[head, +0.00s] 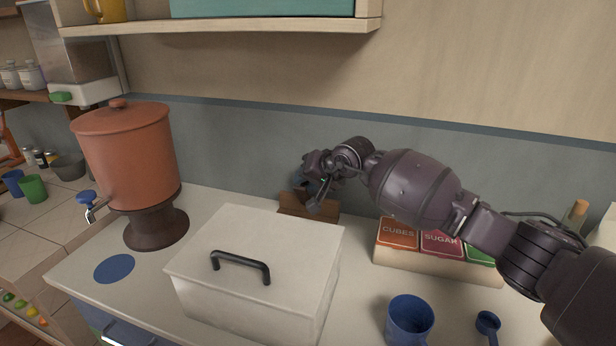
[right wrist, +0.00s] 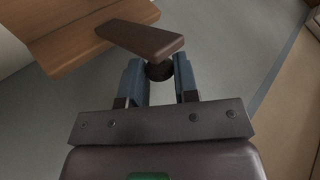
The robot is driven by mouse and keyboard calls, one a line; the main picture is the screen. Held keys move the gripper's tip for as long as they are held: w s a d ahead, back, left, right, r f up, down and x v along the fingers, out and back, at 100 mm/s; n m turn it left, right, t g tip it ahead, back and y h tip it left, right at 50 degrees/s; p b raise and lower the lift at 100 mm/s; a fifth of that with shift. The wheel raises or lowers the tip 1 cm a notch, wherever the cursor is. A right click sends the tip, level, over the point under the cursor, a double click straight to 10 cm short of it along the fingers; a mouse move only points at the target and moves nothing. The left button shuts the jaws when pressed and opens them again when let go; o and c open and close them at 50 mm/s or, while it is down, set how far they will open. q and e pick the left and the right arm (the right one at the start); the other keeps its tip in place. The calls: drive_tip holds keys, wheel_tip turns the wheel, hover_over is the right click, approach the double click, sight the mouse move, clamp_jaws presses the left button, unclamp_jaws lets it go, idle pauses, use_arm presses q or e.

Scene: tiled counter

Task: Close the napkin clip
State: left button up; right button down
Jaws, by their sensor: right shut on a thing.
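The napkin clip (head: 293,207) is a brown wooden piece at the back of the counter, against the wall, partly hidden behind the white lidded box and my gripper. In the right wrist view, its lighter wooden board (right wrist: 85,35) lies at upper left, and a darker brown bar (right wrist: 140,38) stands across the fingertips. My right gripper (head: 318,200) reaches in from the right. Its two blue-grey fingers (right wrist: 159,75) are shut on a dark round part under the bar. How far the clip is open cannot be told. My left gripper is out of view.
The white box (head: 260,250) with a black handle stands just in front of the clip. A terracotta dispenser (head: 130,155) is at left. A shelf (head: 230,27) hangs above.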

drive_tip(key=c, duration=0.9)
unclamp_jaws()
drive_tip(key=shift+o, duration=0.2)
drive_tip(key=p+v, duration=0.1)
drive_tip(key=v, duration=0.9)
drive_tip(key=shift+s+d+r, duration=0.2)
drive_tip(key=shift+s+r, duration=0.05)
drive_tip(key=shift+s, duration=0.05)
